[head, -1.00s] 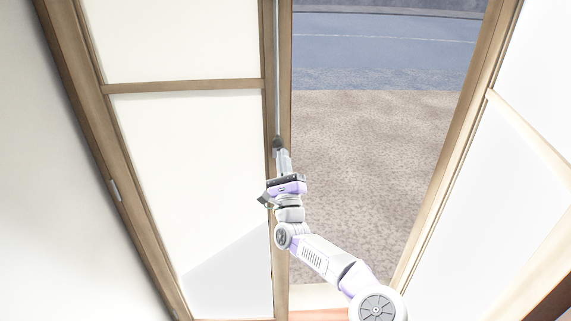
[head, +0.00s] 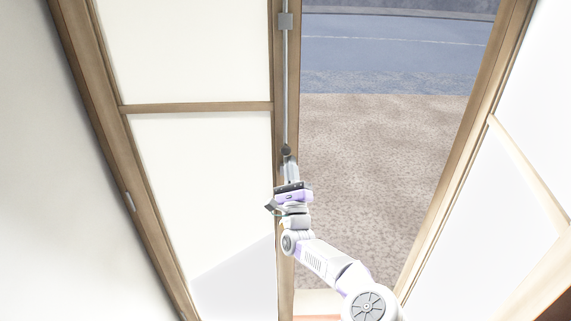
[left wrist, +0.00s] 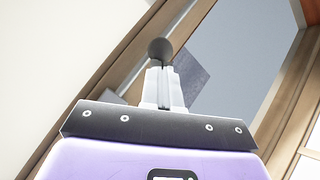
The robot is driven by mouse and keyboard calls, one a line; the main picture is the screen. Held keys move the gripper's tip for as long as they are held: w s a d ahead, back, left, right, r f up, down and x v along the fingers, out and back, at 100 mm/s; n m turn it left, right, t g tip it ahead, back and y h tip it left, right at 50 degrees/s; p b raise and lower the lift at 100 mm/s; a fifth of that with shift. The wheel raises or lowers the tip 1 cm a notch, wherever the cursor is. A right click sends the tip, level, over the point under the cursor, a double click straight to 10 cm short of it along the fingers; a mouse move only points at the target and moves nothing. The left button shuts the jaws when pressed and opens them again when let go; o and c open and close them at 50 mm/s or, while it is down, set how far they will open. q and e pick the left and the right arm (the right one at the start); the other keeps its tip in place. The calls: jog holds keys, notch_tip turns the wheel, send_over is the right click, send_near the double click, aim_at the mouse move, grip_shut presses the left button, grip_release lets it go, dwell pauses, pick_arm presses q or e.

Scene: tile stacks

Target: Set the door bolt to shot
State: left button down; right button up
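The door bolt is a thin grey upright rod (head: 286,85) along the edge of the door leaf (head: 200,180), with a dark round knob (head: 287,151) at its lower end. My left gripper (head: 288,165) is right below the knob in the head view. In the left wrist view the knob (left wrist: 161,50) sits at the tips of my left gripper (left wrist: 162,70). The fingers are together with only a thin dark line between them, and the knob is wider than that gap. The exact contact is partly hidden. My right gripper is not in view.
A grey bracket (head: 286,21) holds the rod higher up on the wooden stile. The doorway to the right is open onto brown ground (head: 390,170). Another white panelled leaf (head: 490,210) stands at the right. A pale wall (head: 40,200) is at the left.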

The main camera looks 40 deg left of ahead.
pick_arm(q)
jog(key=shift+s+r, duration=0.1)
jog(key=shift+r, duration=0.15)
jog(key=w+f+v, duration=0.2)
jog(key=v, duration=1.1)
jog(key=shift+w+d+b, duration=0.15)
jog(key=shift+w+b, duration=0.05)
jog(key=shift+b, duration=0.15)
